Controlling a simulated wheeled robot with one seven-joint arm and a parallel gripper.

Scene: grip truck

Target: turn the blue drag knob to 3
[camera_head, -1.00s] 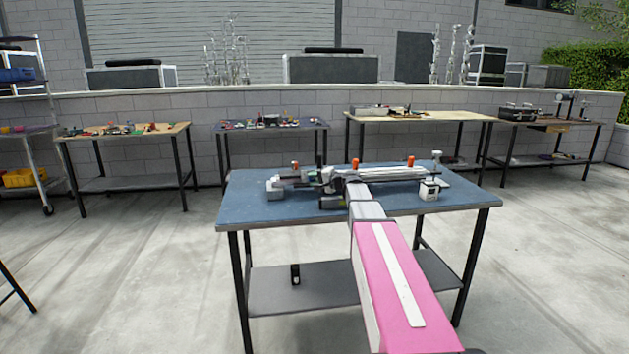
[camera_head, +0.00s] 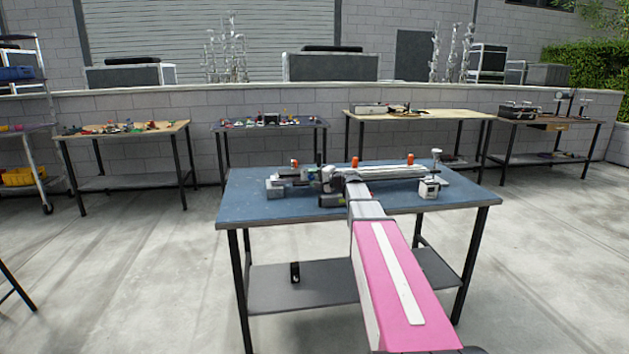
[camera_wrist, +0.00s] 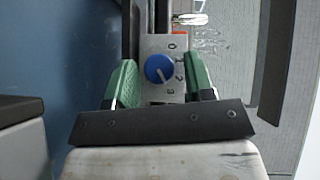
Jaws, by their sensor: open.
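The blue drag knob (camera_wrist: 159,68) sits on a grey metal plate (camera_wrist: 172,42) in the wrist view. Its white pointer line runs toward the lower right. I see no clear contact between the pads and the knob. In the head view my gripper (camera_head: 328,180) is over the device on the blue table (camera_head: 260,205); the knob is not discernible there.
A long rail (camera_head: 395,173) with orange knobs (camera_head: 410,158) lies along the table. A small white block (camera_head: 429,188) stands at the right. The table's left part is bare. Other workbenches (camera_head: 125,132) line the wall behind.

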